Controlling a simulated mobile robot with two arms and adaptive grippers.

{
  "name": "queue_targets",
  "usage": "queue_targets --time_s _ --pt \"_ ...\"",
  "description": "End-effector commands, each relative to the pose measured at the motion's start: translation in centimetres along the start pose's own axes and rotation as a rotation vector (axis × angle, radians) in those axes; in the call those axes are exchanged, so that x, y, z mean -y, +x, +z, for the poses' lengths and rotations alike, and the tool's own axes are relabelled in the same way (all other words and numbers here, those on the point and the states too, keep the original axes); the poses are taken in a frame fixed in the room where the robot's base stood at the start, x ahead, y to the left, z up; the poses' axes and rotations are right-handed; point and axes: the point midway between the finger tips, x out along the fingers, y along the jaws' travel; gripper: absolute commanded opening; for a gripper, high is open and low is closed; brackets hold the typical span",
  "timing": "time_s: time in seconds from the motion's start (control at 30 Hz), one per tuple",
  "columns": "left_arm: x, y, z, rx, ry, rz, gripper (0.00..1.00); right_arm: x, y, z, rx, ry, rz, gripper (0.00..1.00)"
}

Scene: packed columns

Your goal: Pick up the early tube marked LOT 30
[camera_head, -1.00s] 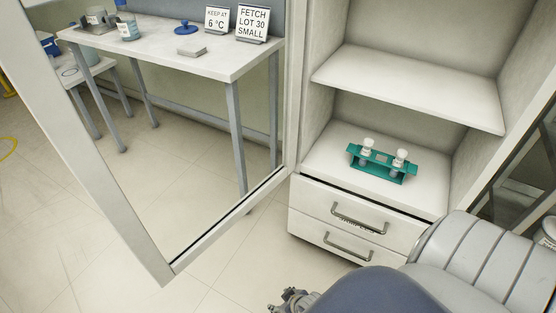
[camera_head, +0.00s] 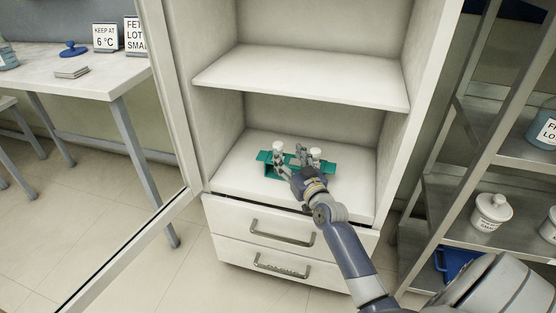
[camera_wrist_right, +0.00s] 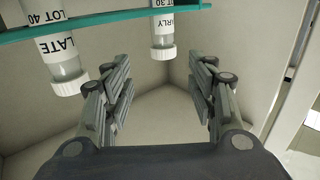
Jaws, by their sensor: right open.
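The teal rack (camera_head: 262,156) stands on the cabinet's lower shelf and holds two white-capped tubes, a left one (camera_head: 278,150) and a right one (camera_head: 316,154). Their labels are unreadable in the head view. In the right wrist view, the tube marked EARLY and LOT 30 (camera_wrist_right: 163,27) is at top centre, partly cut off. The tube marked LATE and LOT 40 (camera_wrist_right: 55,45) is at upper left. My right gripper (camera_head: 293,162) is at the rack, hiding its middle. Its open, empty fingers (camera_wrist_right: 161,68) point toward the EARLY tube, which appears between their tips. My left gripper is out of view.
The cabinet's upper shelf (camera_head: 300,78) overhangs the rack. Drawers (camera_head: 280,232) are below it. A glass door (camera_head: 168,90) stands open at left. A metal shelving unit (camera_head: 462,160) with a lidded white jar (camera_head: 491,212) is at right.

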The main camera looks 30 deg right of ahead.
Motion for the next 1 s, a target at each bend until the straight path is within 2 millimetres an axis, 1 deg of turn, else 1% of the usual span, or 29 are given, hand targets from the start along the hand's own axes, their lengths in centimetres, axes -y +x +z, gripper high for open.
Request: queue_targets --time_s 0.03,0.1,0.37,0.6,0.7,0.8,1.0 --pt "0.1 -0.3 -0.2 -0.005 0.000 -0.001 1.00 0.0 0.9 0.1 -0.002 0.000 0.000 0.52" --pt "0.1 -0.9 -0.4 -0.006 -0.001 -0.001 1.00 0.0 1.7 0.1 -0.001 0.001 0.000 0.52" --pt "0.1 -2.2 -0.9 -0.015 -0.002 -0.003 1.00 0.2 3.4 0.3 0.002 0.001 -0.001 0.52" --pt "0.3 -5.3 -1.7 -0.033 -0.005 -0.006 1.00 0.6 6.4 0.8 0.001 0.000 -0.002 0.52" --pt "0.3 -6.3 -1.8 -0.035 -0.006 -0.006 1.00 0.6 7.3 0.7 0.002 0.001 -0.002 0.52" --pt "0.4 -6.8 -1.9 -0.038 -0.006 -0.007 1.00 0.5 7.7 0.7 0.003 0.000 -0.002 0.52" --pt "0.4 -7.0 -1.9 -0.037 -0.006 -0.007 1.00 0.5 7.8 0.7 0.003 -0.001 -0.002 0.52"
